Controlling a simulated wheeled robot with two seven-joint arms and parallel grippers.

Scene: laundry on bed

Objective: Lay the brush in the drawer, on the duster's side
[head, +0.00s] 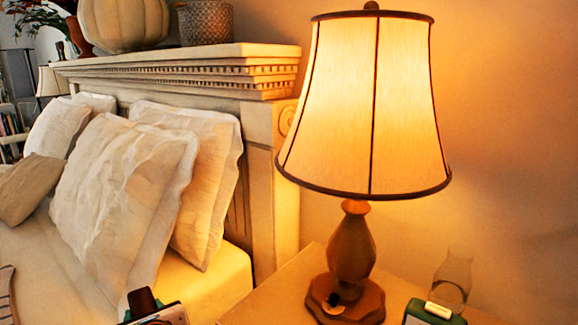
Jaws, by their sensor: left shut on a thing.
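My left gripper (158,316) shows only in part at the bottom edge of the head view, in front of the bed. It is shut on a dark brown thing (142,301), which looks like part of the brush. Most of the brush and of the gripper is cut off by the frame's lower edge. The drawer and the duster are not in view. My right gripper is not in view.
A lit lamp (367,105) stands on the nightstand (277,295) at the right. A green box-like thing (432,314) and a clear glass (455,280) are beside it. The bed with pillows (125,195) and its carved headboard (262,135) fill the left.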

